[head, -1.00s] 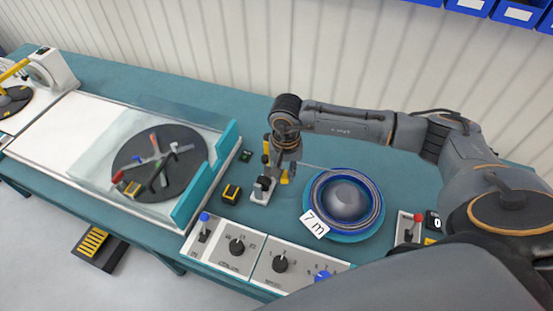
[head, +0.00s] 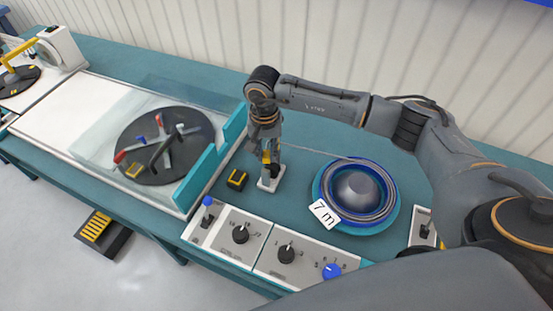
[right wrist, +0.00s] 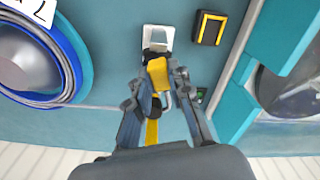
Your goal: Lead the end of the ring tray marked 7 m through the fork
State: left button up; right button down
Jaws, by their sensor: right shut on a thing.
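The ring tray marked 7 m (head: 394,213) holds a coil of blue and grey cable around a grey dome. It shows in part in the right wrist view (right wrist: 88,50). A thin grey cable runs left from the coil to my right gripper (head: 268,158). The gripper is shut on the cable's end, which the fingers mostly hide. The fork seems to be the small dark upright on a white base (head: 268,185), just below my fingers. In the right wrist view its base (right wrist: 157,36) lies ahead of the fingertips (right wrist: 158,92). My left gripper is not in view.
A yellow-and-black block (head: 237,180) sits left of the fork. A turntable (head: 137,150) with coloured arms stands behind a clear guard and teal wall (head: 212,165). A control panel (head: 262,250) with knobs lines the front edge. Teal table is bare between fork and tray.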

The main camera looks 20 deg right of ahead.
jog(key=shift+w+a+f+b, duration=0.15)
jog(key=shift+w+a+b, duration=0.15)
jog(key=shift+w+a, duration=0.1)
jog(key=shift+w+a+b, duration=1.45)
jog(key=shift+w+b, duration=0.15)
jog(key=shift+w, duration=0.1)
